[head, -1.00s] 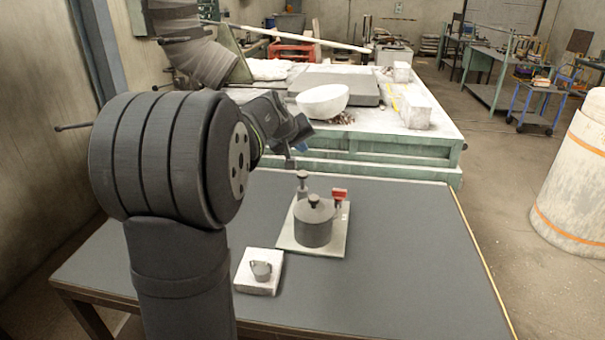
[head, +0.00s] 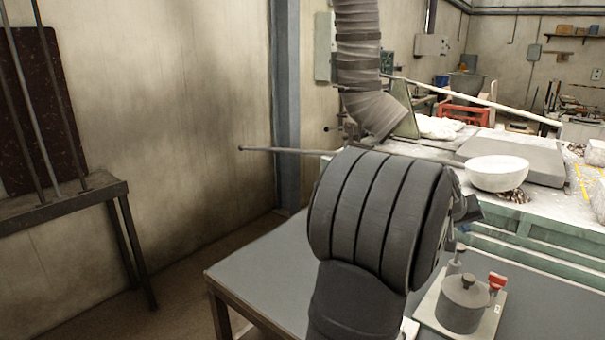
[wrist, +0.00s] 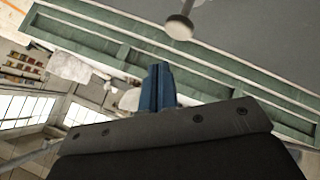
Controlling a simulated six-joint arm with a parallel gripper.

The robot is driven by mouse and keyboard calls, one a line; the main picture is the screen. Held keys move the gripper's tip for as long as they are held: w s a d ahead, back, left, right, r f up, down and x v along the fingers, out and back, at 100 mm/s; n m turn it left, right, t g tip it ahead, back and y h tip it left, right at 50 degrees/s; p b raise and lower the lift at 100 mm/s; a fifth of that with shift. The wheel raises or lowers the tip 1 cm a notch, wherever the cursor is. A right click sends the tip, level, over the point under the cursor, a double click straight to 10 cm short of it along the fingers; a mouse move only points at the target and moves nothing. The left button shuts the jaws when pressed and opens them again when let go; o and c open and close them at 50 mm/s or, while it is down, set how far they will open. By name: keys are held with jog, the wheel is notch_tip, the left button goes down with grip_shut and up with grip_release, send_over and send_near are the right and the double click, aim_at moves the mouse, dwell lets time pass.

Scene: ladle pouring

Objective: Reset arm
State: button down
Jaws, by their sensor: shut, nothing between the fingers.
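My gripper is mostly hidden behind the thick round joint of my arm in the head view. A dark part of its end shows just right of that joint, above the table. In the wrist view its blue fingers (wrist: 158,88) are together, with nothing between them. They point toward the green-sided bench, and I see no contact with any object.
The grey table (head: 262,272) holds a lidded grey pot (head: 461,306) on a pale plate (head: 430,312), beside a red-topped piece (head: 496,283). Behind is a bench (head: 545,258) with a white bowl (head: 497,173). A thin rod (head: 285,151) sticks out left of my arm. The table's left part is clear.

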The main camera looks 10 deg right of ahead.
notch_tip(320, 180, up, 6)
jog(key=shift+r, duration=0.25)
